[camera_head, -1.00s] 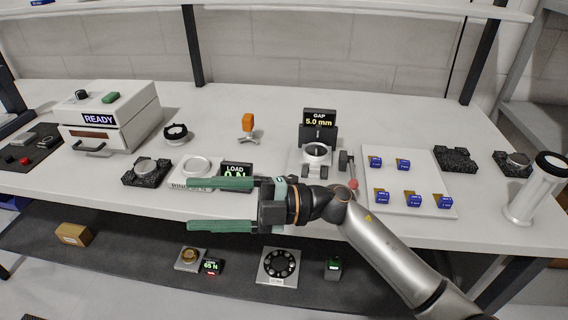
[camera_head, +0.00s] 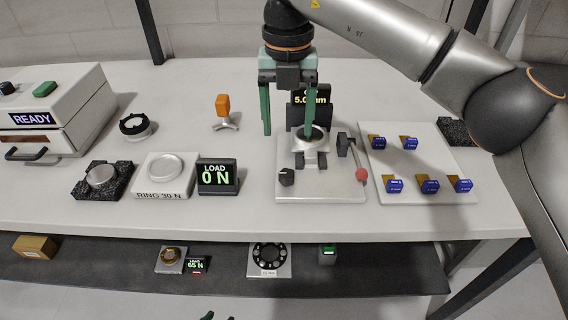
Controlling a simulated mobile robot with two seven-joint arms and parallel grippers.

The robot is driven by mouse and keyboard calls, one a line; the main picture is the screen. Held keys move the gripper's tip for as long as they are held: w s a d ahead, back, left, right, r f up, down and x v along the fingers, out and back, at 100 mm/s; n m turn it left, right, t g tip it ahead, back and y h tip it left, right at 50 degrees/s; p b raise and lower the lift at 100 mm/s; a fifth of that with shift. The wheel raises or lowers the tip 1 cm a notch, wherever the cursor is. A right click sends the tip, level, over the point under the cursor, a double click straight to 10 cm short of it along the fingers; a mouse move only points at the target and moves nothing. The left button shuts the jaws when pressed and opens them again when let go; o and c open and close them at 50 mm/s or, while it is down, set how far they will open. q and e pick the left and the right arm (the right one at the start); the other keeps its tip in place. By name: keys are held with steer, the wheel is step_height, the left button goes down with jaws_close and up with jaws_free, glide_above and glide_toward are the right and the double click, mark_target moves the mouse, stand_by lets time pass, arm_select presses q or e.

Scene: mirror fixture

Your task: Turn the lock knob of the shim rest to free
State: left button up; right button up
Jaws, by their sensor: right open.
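The shim rest (camera_head: 345,188) is a pale plate with a ring-topped block in its middle. A small black knob (camera_head: 286,177) with a light mark sits at its front left corner; I take it for the lock knob. A lever with a red ball (camera_head: 361,174) is on its right side. My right gripper (camera_head: 288,134) points down, open and empty, above the rear left of the rest. Its right finger covers part of the gap display (camera_head: 323,98), which reads about 5.0. Two dark green tips at the bottom edge look like my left gripper (camera_head: 218,317).
Left of the rest stand the load display (camera_head: 217,177) reading 0 N, a ring plate (camera_head: 150,188) and an orange-topped stand (camera_head: 223,106). A white board (camera_head: 430,150) with several blue-tagged pieces lies close on the right. The table front before the rest is clear.

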mark_target(287, 173)
step_height(287, 173, down, 11)
steer(key=shift+f, duration=0.1)
stand_by(0.3)
steer(key=shift+c, duration=0.2)
jaws_close()
stand_by(0.3)
